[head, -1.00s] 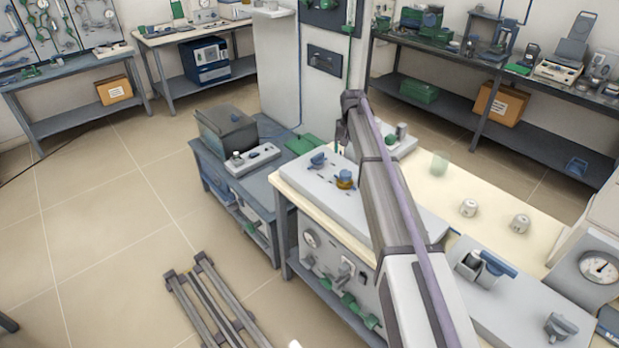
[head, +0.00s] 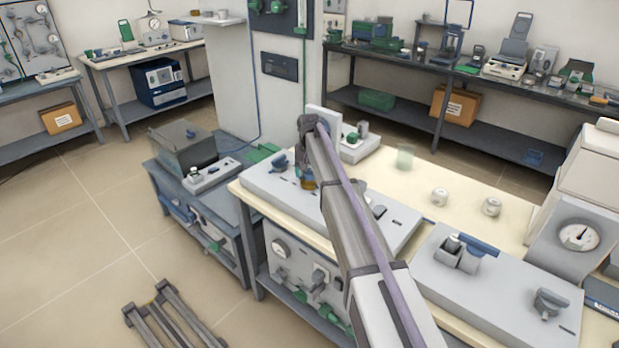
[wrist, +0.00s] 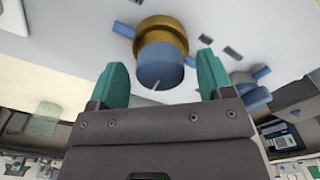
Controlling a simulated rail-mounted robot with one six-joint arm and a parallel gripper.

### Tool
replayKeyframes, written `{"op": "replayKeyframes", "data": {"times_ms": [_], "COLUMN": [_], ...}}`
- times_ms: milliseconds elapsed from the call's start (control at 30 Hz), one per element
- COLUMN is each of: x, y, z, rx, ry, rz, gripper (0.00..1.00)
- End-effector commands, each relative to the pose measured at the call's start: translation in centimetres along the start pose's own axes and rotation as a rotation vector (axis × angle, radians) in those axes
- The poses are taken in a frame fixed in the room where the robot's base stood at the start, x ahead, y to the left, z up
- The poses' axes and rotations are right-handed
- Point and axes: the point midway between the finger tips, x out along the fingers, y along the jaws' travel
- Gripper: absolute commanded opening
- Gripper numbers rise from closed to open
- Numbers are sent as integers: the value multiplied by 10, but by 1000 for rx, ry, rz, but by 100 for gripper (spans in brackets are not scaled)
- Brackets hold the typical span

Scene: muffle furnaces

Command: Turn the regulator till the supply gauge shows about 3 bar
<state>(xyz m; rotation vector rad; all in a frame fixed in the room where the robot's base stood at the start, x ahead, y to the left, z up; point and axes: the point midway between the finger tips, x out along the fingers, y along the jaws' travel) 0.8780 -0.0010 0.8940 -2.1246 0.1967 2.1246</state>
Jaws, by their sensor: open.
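A knob with a blue cap (wrist: 160,66) and a brass collar (wrist: 163,32) stands on a pale panel in the wrist view; it looks like the regulator. My gripper (wrist: 161,74) is open, its green fingers on either side of the cap's near end, with no clear contact. In the head view my arm hides most of the knob; some brass (head: 308,184) shows below my gripper (head: 304,176). A round dial gauge (head: 577,235) stands at the right, and a smaller gauge (head: 279,248) is on the bench front. I cannot tell which is the supply gauge or read either.
A blue-handled valve (head: 280,163) sits left of the knob on the same panel (head: 262,185). A second panel (head: 500,282) with blue handles lies at the right. A clear beaker (head: 405,156) and two white cups (head: 439,197) stand on the cream benchtop, which has free room between.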

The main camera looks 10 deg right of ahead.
Motion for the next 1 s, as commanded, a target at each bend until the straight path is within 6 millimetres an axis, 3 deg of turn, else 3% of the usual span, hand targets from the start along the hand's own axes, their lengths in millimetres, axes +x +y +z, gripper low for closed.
{"op": "replayKeyframes", "data": {"times_ms": [67,600,933,967,1000], "x": [-1,-1,-1,-1,-1], "y": [0,0,0,0,0], "z": [0,0,0,0,0], "rx": [0,0,-44,-44,-44], "ry": [0,0,0,0,0], "rz": [0,0,0,0,0], "gripper": [74,24,24,51,55]}}
